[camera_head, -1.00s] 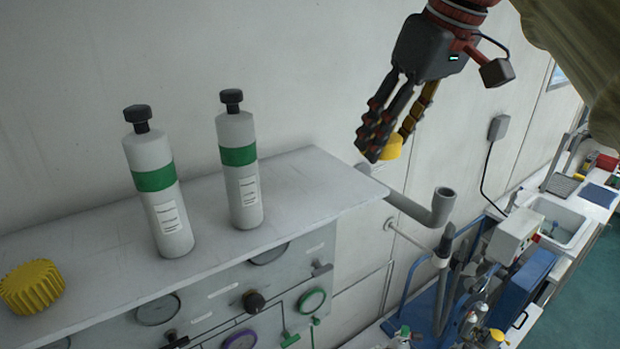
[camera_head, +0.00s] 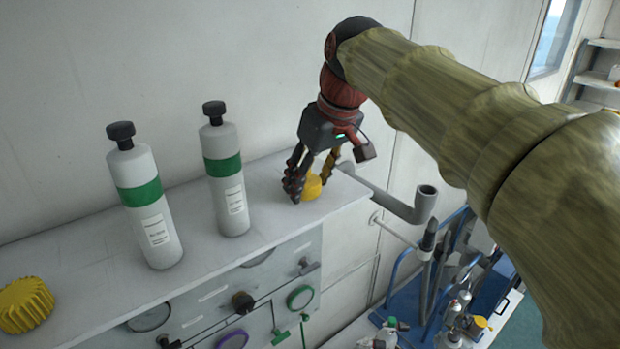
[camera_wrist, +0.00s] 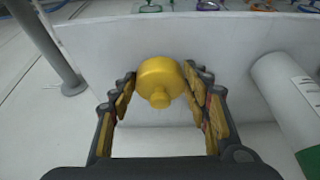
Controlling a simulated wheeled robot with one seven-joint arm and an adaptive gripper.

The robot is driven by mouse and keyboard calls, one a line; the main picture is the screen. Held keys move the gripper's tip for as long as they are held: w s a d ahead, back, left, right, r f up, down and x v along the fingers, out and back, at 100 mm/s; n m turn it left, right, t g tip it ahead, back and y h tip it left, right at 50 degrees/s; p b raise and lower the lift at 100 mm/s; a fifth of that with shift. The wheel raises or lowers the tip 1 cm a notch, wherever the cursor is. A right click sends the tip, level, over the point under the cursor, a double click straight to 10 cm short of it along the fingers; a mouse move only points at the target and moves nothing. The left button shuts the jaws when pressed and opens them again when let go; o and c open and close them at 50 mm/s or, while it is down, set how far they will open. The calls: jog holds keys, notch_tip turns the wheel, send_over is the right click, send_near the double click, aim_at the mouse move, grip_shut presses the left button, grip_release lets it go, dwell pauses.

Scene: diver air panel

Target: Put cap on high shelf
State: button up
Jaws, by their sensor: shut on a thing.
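The yellow cap (camera_head: 313,186) is between the fingers of my gripper (camera_head: 305,190), which is shut on it. The gripper points down over the right part of the high shelf (camera_head: 265,222). In the wrist view the yellow cap (camera_wrist: 160,80) sits between the two fingers with a small knob facing the camera, and the white shelf (camera_wrist: 110,45) lies behind it. The cap is low, close to the shelf top; I cannot tell whether it touches.
Two grey bottles with green bands, one nearer (camera_head: 148,215) and one beside the gripper (camera_head: 226,180), stand on the shelf. A ribbed yellow cap (camera_head: 25,305) lies at far left. A grey pipe (camera_head: 415,205) is just right of the shelf end. Gauges are below.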

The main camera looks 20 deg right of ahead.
jog(key=shift+s+f, duration=0.1)
jog(key=shift+f, duration=0.1)
jog(key=shift+s+f+b, duration=0.1)
jog(key=shift+f+b, duration=0.45)
jog(key=shift+f, duration=0.35)
jog(key=o, duration=0.6)
jog(key=shift+o, duration=1.2)
jog(key=shift+a+f, duration=0.1)
jog(key=shift+f, duration=0.05)
jog(key=shift+o, duration=0.8)
jog(key=shift+r, duration=0.3)
